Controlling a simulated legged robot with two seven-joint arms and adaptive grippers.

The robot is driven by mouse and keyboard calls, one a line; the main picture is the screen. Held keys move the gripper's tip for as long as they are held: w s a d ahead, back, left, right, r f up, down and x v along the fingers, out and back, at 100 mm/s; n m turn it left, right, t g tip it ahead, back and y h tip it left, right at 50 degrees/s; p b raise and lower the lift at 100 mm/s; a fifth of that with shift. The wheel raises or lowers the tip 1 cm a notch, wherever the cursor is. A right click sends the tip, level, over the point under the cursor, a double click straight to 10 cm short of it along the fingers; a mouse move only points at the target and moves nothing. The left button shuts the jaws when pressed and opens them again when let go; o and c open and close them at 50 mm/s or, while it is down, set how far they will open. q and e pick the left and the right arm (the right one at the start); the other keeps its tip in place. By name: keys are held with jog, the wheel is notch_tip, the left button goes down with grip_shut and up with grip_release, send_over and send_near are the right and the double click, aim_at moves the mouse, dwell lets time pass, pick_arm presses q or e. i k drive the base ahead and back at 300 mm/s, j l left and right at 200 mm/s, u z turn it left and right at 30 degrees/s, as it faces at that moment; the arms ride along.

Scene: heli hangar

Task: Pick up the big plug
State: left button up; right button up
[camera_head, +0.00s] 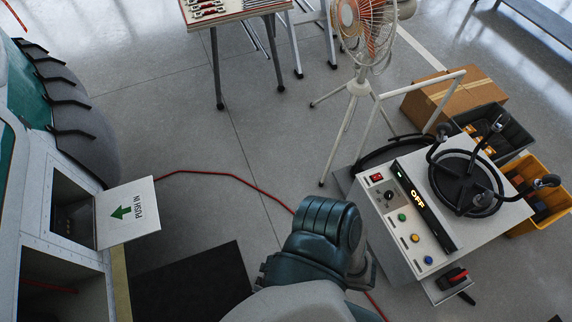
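A white power cart (405,225) stands at the right with a lit "OFF" display, coloured buttons and dials. A thick black cable (462,180) is coiled on its top, with dark rounded ends at several sides. I cannot tell for sure which part is the big plug. One of my arms, with a dark ribbed joint, rises from the bottom centre, left of the cart, and hides part of the floor. I make out no gripper fingers in this view.
A red cable (225,175) crosses the floor. A fan (358,85), a cardboard box (455,95), a yellow crate (548,220) and a tool table (230,14) stand around. The middle floor is mostly clear.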

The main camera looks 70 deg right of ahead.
aim_at(455, 278)
jog(key=k+z, duration=0.1)
jog(key=z, duration=0.35)
jog(key=k+z, duration=0.1)
jog(key=z, duration=0.3)
jog(key=k+z, duration=0.1)
jog(key=z, duration=0.35)
